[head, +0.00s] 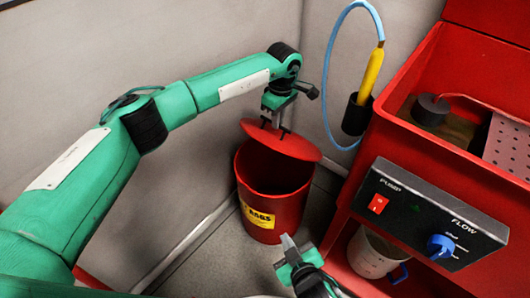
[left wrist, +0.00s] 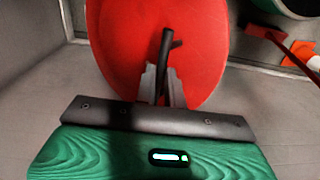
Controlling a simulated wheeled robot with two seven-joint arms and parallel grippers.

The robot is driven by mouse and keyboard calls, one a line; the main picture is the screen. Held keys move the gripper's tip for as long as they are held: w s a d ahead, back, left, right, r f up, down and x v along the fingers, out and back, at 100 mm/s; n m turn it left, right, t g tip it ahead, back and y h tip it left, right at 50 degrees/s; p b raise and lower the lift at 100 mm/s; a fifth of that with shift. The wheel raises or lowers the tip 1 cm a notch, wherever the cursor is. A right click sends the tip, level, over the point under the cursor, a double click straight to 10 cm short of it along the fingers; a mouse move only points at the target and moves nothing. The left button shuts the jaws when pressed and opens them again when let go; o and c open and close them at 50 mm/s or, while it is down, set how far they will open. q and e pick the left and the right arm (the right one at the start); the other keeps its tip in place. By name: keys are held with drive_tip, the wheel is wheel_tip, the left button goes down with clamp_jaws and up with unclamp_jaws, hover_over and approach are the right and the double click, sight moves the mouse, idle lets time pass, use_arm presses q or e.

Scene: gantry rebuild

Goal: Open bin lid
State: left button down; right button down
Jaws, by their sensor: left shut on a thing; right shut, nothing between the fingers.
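The red bin (head: 270,212) stands on the floor in the corner, with a yellow RAGS label on its front. Its red lid (head: 292,145) is tilted up toward the back, and the dark inside of the bin shows below it. My left gripper (head: 273,124) is at the lid's top from above, shut on the dark lid handle (left wrist: 166,48). The left wrist view shows the grey fingers (left wrist: 163,86) around the handle, with the red lid (left wrist: 120,45) behind. My right gripper (head: 289,242) is shut and empty, in front of the bin and apart from it.
A red parts washer (head: 455,170) with a control panel (head: 425,212) fills the right side. A blue hose (head: 328,75) and yellow brush (head: 370,75) hang beside it. A white bucket (head: 370,255) is underneath. Grey walls (head: 150,45) stand close behind and left of the bin.

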use_arm(q)
drive_tip(key=shift+d+f, duration=0.15)
drive_tip(key=shift+f, duration=0.2)
use_arm(e)
drive_tip(key=w+f+n+h, duration=0.2)
drive_tip(key=w+f+n, duration=0.1)
drive_tip(key=f, duration=0.2)
drive_tip(key=n+t+y, duration=0.7)
drive_tip(key=n+t, duration=0.4)
drive_tip(key=n, duration=0.9)
approach(260, 141)
drive_tip(key=w+a, duration=0.3)
drive_tip(key=shift+w+d+r, duration=0.35)
drive_tip(key=shift+w+r, duration=0.1)
drive_tip(key=shift+r, duration=0.2)
drive_tip(key=shift+w+d+r, duration=0.3)
drive_tip(key=shift+w+r, duration=0.2)
drive_tip(key=shift+r, duration=0.15)
